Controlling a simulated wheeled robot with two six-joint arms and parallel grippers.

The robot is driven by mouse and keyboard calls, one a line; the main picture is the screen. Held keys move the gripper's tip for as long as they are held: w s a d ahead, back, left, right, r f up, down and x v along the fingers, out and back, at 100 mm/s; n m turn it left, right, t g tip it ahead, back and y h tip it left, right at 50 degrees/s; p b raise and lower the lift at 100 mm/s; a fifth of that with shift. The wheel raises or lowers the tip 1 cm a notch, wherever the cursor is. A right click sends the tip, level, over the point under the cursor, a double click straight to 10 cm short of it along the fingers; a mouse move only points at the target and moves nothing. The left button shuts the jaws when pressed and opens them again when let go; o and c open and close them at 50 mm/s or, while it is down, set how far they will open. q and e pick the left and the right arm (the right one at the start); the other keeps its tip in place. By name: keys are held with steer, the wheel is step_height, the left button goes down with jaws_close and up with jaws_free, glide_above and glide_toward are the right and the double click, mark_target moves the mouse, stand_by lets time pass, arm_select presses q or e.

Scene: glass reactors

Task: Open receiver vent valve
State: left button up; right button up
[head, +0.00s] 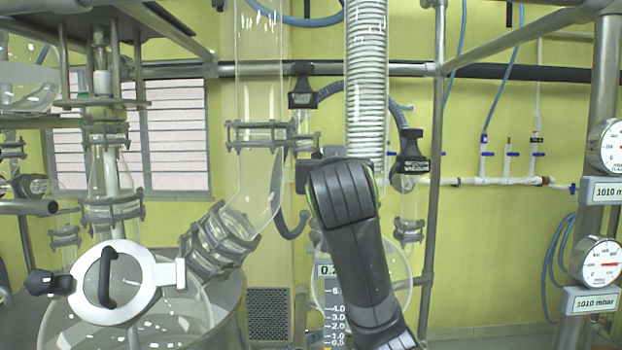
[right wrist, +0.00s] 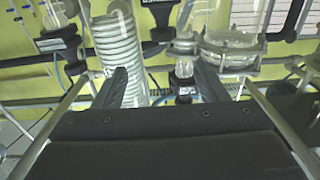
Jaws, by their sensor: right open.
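No label names the receiver vent valve legibly. One black valve with a pale label (head: 302,90) sits left of the coil column, and another (head: 412,150) sits right of it. My right arm (head: 350,225) rises in front of the column's lower part and hides its own fingers in the head view. In the right wrist view, which looks upside down, my right gripper (right wrist: 160,78) is open and empty. A black labelled valve part (right wrist: 184,92) shows between its fingers, apparently beyond them. Another black valve (right wrist: 58,40) is outside the left finger. My left gripper is not in view.
The coil column (head: 366,80) stands behind my right arm. A glass pipe with clamps (head: 262,135) is left of it. A reactor lid ring (head: 105,283) is at lower left. Gauges (head: 597,262) and a metal post (head: 604,90) stand at right.

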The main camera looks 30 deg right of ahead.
steer(key=p+x, duration=0.2)
steer(key=x, duration=0.3)
steer(key=p+x, duration=0.3)
steer(key=x, duration=0.3)
steer(key=p+x, duration=0.2)
steer(key=x, duration=0.3)
steer(key=shift+w+a+f, duration=0.15)
steer(key=shift+w+a, duration=0.05)
steer(key=shift+w, duration=0.25)
steer(key=shift+w+d+f+p, duration=0.1)
steer(key=shift+w+d+p, duration=0.15)
steer(key=shift+w+p, duration=0.1)
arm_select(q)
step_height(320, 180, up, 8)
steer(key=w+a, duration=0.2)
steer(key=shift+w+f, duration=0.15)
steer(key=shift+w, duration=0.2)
arm_select(e)
steer(key=shift+w, duration=0.1)
steer(key=shift+c, duration=0.3)
